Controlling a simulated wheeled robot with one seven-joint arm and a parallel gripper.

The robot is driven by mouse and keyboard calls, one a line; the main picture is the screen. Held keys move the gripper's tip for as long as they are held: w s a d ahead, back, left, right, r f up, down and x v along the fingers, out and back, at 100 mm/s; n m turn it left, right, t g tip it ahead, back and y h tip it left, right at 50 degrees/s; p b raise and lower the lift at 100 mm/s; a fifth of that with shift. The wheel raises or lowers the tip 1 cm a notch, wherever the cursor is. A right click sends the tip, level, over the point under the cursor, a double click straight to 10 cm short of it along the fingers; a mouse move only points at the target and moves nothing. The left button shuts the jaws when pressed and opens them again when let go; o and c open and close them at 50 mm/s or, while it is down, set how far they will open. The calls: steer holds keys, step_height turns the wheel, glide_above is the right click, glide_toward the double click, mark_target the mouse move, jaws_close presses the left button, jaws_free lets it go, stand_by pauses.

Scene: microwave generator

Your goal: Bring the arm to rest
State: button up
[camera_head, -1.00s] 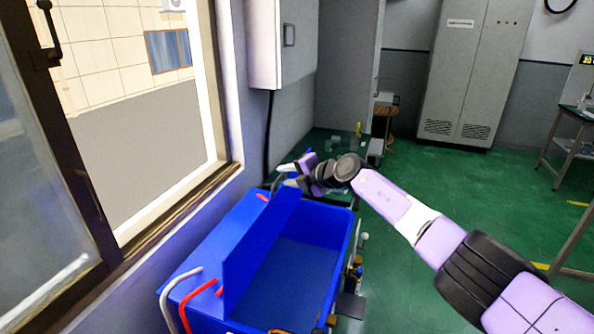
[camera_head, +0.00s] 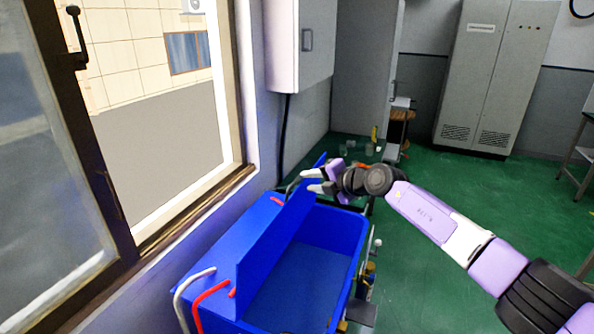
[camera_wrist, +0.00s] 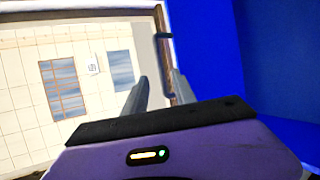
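My arm (camera_head: 425,212) reaches in from the lower right of the head view, with purple and black links. My gripper (camera_head: 312,181) is at the far end of the blue bin, above or beside its far rim, pointing left toward the window wall. In the wrist view the two grey fingers (camera_wrist: 157,92) stand apart with nothing between them. Whether the gripper touches the bin cannot be told.
The blue bin (camera_head: 357,262) with a raised blue panel (camera_head: 275,240) stands below the arm. Red and grey tubes (camera_head: 205,295) stick up at its near left. A window (camera_head: 160,120) is left, a grey cabinet (camera_head: 495,75) behind. Green floor (camera_head: 440,290) lies open at right.

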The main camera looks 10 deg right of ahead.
steer(key=s+a+r+t+y, duration=0.1)
steer(key=s+a+r+y, duration=0.25)
steer(key=a, duration=0.35)
steer(key=s+a+r+t+y, duration=0.1)
steer(key=s+a+r+y, duration=0.15)
steer(key=a+r, duration=0.3)
steer(key=s+a+m+t+y+b, duration=0.2)
steer(key=s+a+m+t, duration=0.3)
steer(key=s, duration=0.6)
steer(key=s+d+f+m+g+h+b, duration=0.1)
steer(key=s+d+f+m+h, duration=0.3)
steer(key=s, duration=1.3)
steer(key=s+d+f+m+g+h+b, duration=0.1)
steer(key=s+d+f+m+h, duration=0.4)
steer(key=s+f+m, duration=0.5)
steer(key=s+d+f+m+g+h+b, duration=0.2)
steer(key=s+d+f+m+h, duration=0.3)
steer(key=s+f, duration=0.6)
steer(key=s+d+m+b, duration=0.1)
steer(key=s+d+m, duration=0.1)
steer(key=s, duration=1.1)
steer(key=shift+d, duration=0.3)
